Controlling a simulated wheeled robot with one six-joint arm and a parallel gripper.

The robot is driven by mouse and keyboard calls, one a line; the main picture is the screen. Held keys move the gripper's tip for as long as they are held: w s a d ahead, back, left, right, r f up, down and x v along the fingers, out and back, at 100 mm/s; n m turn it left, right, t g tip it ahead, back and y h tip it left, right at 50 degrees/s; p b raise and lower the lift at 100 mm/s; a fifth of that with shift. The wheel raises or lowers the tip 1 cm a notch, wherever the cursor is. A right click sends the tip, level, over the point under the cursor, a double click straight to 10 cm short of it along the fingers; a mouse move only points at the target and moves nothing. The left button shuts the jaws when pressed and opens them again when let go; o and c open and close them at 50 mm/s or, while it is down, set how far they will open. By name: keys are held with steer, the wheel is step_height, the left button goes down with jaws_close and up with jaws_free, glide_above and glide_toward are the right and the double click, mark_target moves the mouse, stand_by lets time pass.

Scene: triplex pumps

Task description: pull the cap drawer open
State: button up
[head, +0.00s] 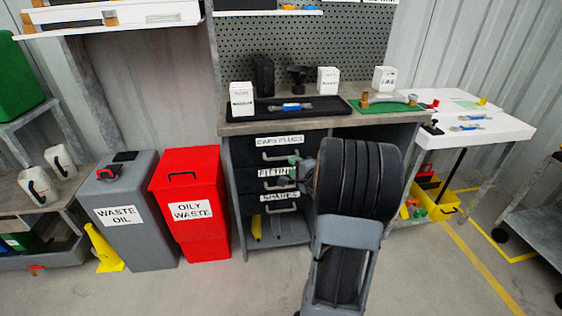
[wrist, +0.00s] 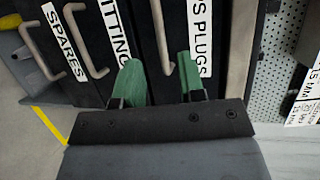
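The cap drawer (head: 242,152), labelled CAPS PLUGS, is the top drawer of the bench cabinet and looks shut. Its bar handle (head: 281,156) also shows in the wrist view (wrist: 160,36), where the picture is turned and the drawer label (wrist: 200,38) lies to the right. My gripper (wrist: 159,75) is open, with one green fingertip on each side of the handle's near end. I cannot tell whether either finger touches it. In the head view my gripper (head: 289,170) is at the drawer fronts, partly hidden by my arm.
The FITTING drawer (wrist: 112,30) and SPARES drawer (wrist: 62,40) lie below, with their own handles. The bench top (head: 240,126) carries a black tray (head: 330,106) and white boxes (head: 241,99). A red oily waste bin (head: 190,175) stands left of the cabinet.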

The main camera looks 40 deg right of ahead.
mark_target(281, 158)
steer(key=w, duration=0.2)
steer(key=w+f, duration=0.1)
steer(key=w, duration=0.5)
steer(key=shift+w+d+f+b, duration=0.2)
steer(key=shift+f+b, duration=0.05)
steer(key=shift+b, duration=0.15)
steer(key=shift+c, duration=0.2)
jaws_close()
